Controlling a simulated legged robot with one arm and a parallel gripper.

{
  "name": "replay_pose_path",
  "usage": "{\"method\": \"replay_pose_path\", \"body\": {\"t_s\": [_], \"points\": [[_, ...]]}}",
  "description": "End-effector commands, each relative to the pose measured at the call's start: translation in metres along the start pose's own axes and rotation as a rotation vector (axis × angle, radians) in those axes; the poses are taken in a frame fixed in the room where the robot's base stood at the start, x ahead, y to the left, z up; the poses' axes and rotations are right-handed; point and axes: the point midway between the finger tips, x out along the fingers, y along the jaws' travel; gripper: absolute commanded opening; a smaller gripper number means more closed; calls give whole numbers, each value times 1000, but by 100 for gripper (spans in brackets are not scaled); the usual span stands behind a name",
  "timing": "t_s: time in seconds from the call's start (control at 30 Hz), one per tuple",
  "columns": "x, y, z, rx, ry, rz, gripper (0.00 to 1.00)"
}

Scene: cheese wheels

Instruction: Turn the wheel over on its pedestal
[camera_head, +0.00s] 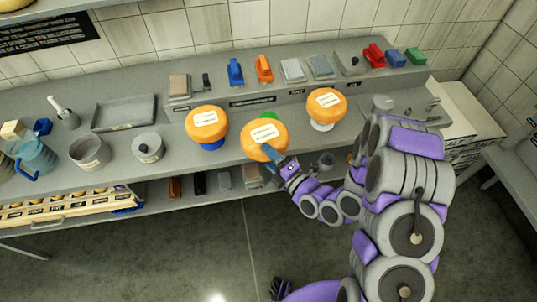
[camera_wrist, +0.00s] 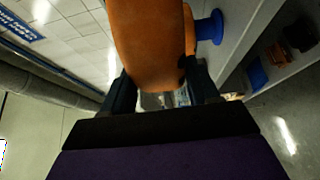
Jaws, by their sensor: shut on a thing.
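Three orange cheese wheels with white labels are in the head view. The middle wheel (camera_head: 264,141) is in my gripper (camera_head: 271,158), which is shut on its front edge. A green pedestal (camera_head: 268,115) shows partly behind this wheel; contact between them cannot be told. The wheel's label faces up toward the head camera. In the wrist view the held wheel (camera_wrist: 150,40) stands between the two fingers of my gripper (camera_wrist: 162,92). The left wheel (camera_head: 206,123) sits on a blue pedestal (camera_head: 212,145). The right wheel (camera_head: 326,104) sits on a white pedestal (camera_head: 321,126).
A raised back shelf (camera_head: 215,92) carries colored brushes and blocks. A lower shelf lies beneath. The floor in front is clear.

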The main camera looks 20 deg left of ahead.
Motion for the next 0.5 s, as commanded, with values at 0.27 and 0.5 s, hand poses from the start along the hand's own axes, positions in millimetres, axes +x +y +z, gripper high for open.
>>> {"method": "replay_pose_path", "body": {"t_s": [0.27, 0.5], "points": [[1, 14, 0, -3, 0, 5, 0], [1, 22, 0, -2, 1, 4, 0]]}}
